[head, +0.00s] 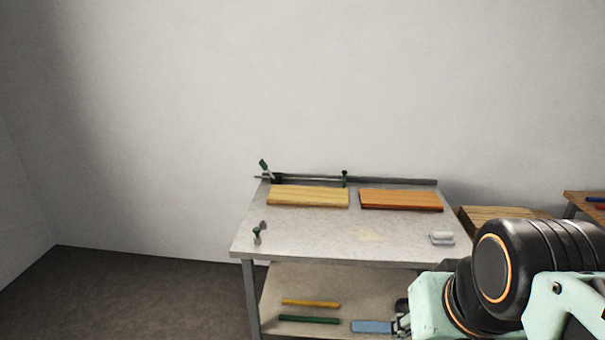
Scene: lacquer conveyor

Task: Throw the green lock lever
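A small green lever (264,164) stands tilted at the left end of a metal rail (310,179) along the back of a grey worktable (300,222). A dark green piece (345,176) sits further right on the rail. Another small part with a dark green base (256,234) stands near the table's front left corner. I cannot tell for sure which is the lock lever; the tilted one looks most like it. What seems to be my gripper (400,320) shows at the bottom, in front of the table and far from these parts. Its fingers are too small and hidden to read.
A pale yellow board (308,197) and an orange board (401,200) lie before the rail. The lower shelf (285,290) holds yellow, green and blue pieces. A wooden surface (500,214) stands right. The table's middle is clear.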

